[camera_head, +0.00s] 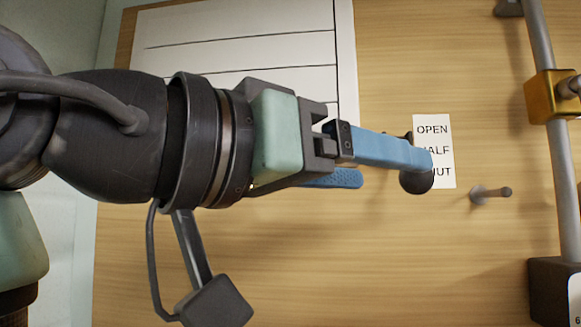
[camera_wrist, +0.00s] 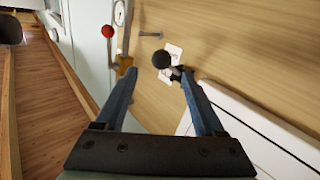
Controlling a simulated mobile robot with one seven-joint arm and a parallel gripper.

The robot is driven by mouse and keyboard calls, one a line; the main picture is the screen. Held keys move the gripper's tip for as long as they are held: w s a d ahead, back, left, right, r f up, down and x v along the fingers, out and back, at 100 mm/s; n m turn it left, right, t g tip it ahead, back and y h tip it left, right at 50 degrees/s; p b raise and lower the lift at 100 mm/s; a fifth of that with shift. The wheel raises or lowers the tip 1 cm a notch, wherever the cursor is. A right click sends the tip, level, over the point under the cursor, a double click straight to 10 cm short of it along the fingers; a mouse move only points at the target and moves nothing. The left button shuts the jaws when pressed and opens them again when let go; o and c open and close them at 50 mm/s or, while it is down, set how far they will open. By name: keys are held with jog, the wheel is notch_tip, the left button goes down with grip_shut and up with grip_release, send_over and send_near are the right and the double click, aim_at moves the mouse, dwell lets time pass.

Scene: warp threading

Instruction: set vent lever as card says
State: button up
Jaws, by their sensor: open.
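A white card (camera_head: 447,152) on the wooden panel has three lines: OPEN in full, then two partly covered lines that appear to be HALF and SHUT. A dark lever with a round black knob (camera_head: 416,181) stands at the card's left edge; its arm is mostly hidden. In the wrist view the knob (camera_wrist: 162,59) overlaps the card (camera_wrist: 175,50). My gripper (camera_head: 396,169) has two blue fingers apart and nothing held. In the wrist view the knob shows just beyond the gap of my gripper (camera_wrist: 158,72); contact cannot be told.
A grey peg (camera_head: 491,192) sticks out right of the card. A grey pipe with a brass collar (camera_head: 551,95) runs down the right side. A white lined board (camera_head: 240,45) is upper left. A red ball (camera_wrist: 108,31) shows in the wrist view. Bare panel lies below the card.

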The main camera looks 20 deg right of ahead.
aim_at(431, 177)
jog(key=p+x, duration=0.5)
jog(key=x, duration=0.4)
jog(key=shift+w+d+r, duration=0.1)
jog(key=shift+w+d, duration=0.1)
jog(key=shift+d, duration=0.55)
jog(key=shift+w+d, duration=0.1)
jog(key=shift+w, duration=0.1)
grip_shut()
dwell(0.3)
